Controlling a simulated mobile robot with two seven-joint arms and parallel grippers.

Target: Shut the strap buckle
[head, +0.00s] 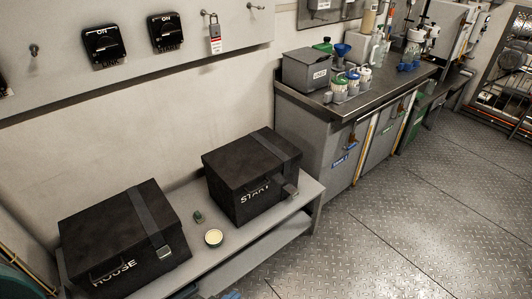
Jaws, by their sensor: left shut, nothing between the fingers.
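Two black boxes stand on a low grey bench. The box marked HOUSE (95,245) is at the left, with a grey strap (146,215) over its lid and a pale metal buckle (164,251) at its front edge. The box marked START (235,170) is further right. Its strap (272,146) crosses the lid, and a dark end piece (290,188) sticks out at the front right edge. I cannot tell whether either buckle is latched. Only a small blue-grey bit of my left gripper (231,294) shows at the bottom edge, below the bench and away from both boxes, shut and empty.
A small round pale-topped tin (214,237) and a small dark item (198,216) lie on the bench (255,225) between the boxes. A grey counter (350,105) with bottles stands at the back right. The metal floor (400,230) at the right is clear.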

